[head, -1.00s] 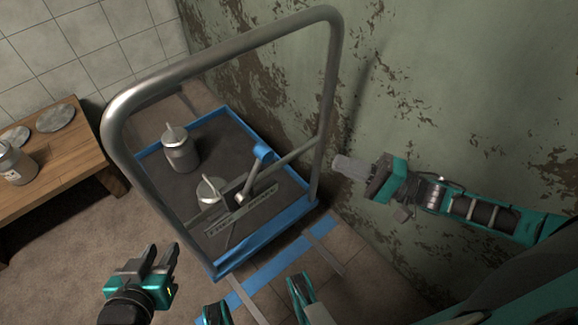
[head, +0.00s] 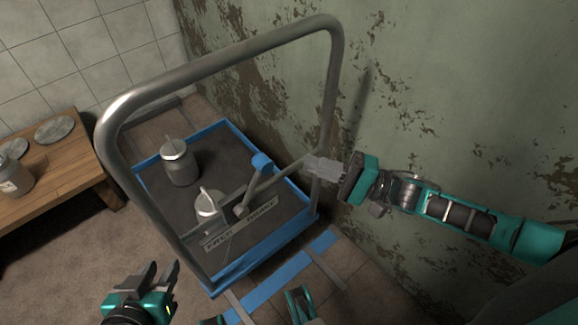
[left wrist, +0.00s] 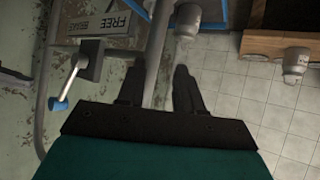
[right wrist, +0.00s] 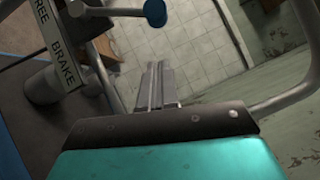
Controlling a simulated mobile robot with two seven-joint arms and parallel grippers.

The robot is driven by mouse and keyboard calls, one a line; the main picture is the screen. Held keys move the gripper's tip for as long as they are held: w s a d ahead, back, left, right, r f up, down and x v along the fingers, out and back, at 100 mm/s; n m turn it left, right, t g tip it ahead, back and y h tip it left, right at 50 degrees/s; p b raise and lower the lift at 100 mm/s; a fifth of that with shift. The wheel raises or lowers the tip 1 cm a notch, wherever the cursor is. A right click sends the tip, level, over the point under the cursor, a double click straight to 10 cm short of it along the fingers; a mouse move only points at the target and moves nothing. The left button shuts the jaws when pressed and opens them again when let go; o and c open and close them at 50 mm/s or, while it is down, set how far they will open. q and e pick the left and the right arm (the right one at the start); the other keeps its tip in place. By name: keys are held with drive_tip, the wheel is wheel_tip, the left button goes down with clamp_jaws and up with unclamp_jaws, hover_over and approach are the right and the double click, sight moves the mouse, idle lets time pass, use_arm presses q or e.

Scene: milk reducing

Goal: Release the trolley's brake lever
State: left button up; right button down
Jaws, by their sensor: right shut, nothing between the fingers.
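The brake lever's blue knob (head: 262,161) stands above its pivot on the trolley (head: 262,284), behind a plate marked FREE and BRAKE (head: 240,225). In the head view the lever leans to the BRAKE side. The knob also shows in the right wrist view (right wrist: 155,12) and left wrist view (left wrist: 57,104). My right gripper (head: 312,166) is shut and empty, at the right post of the handle frame, to the right of the knob and apart from it. My left gripper (head: 163,272) is open and empty, low at the left, outside the trolley.
The grey tubular handle frame (head: 215,62) rises around the lever. Two metal cans, one at the back (head: 180,165) and one nearer (head: 208,203), stand on the trolley. A peeling green wall (head: 450,90) is close on the right. A wooden table (head: 62,165) stands at the left.

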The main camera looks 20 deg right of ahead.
use_arm(q)
drive_tip(key=shift+w+d+r+b, duration=0.15)
drive_tip(key=shift+d+r+b, duration=0.1)
drive_tip(key=shift+b, duration=0.1)
use_arm(e)
drive_tip(key=a+r, duration=0.1)
drive_tip(key=a, duration=0.5)
drive_tip(key=shift+w+r, duration=0.3)
drive_tip(key=shift+w, duration=0.05)
